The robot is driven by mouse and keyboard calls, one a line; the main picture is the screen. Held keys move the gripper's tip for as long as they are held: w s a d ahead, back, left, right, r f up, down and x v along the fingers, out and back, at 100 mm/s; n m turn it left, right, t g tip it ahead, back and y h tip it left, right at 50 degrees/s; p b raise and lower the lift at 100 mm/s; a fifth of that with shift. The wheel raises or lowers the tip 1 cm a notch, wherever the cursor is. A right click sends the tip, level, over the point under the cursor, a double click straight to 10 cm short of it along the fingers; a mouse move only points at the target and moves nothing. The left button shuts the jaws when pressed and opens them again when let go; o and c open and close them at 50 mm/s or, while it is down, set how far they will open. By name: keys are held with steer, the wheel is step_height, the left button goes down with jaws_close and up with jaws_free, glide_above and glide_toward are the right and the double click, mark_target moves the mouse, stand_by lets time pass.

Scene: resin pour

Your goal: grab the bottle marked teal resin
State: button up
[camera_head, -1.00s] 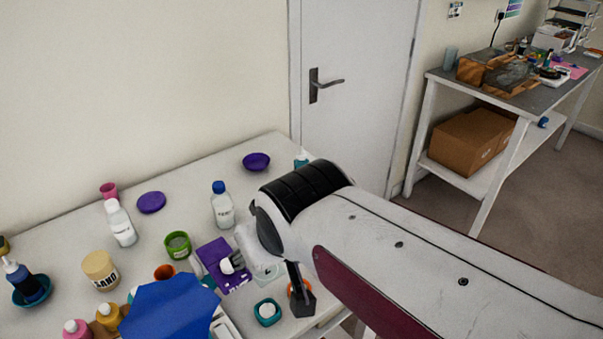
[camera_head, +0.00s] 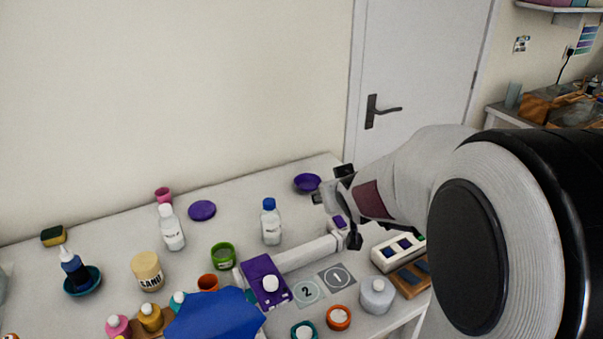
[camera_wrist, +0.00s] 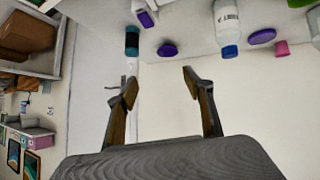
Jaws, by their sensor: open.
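A bottle with a teal and dark body and a white nozzle (camera_wrist: 131,45) shows in the wrist view, beyond the left finger. Its label is too small to read. In the head view my arm appears to hide it. My gripper (camera_wrist: 158,84) is open and empty, its two fingers apart. The bottle lies slightly left of the gap between the fingertips and farther away, with no clear contact. In the head view my gripper (camera_head: 337,206) is over the right part of the table, near the purple bowl.
A purple bowl (camera_head: 307,183) and a clear blue-capped bottle (camera_head: 270,225) stand near my gripper. A purple lid (camera_head: 202,210), white bottle (camera_head: 172,230), green cup (camera_head: 223,256) and sand tub (camera_head: 147,270) are farther left. A white switch block (camera_head: 397,252) sits right. The wall and door rise behind.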

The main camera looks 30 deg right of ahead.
steer(key=w+d+f+t+y, duration=0.1)
steer(key=w+d+f+t, duration=0.2)
steer(key=w+d+f, duration=0.3)
steer(key=shift+d+f, duration=2.4)
steer(key=shift+d, duration=1.25)
steer(key=shift+w, duration=0.1)
steer(key=shift+x, duration=1.2)
steer(key=shift+w, duration=0.1)
steer(key=shift+x, duration=2.4)
steer(key=c, duration=1.3)
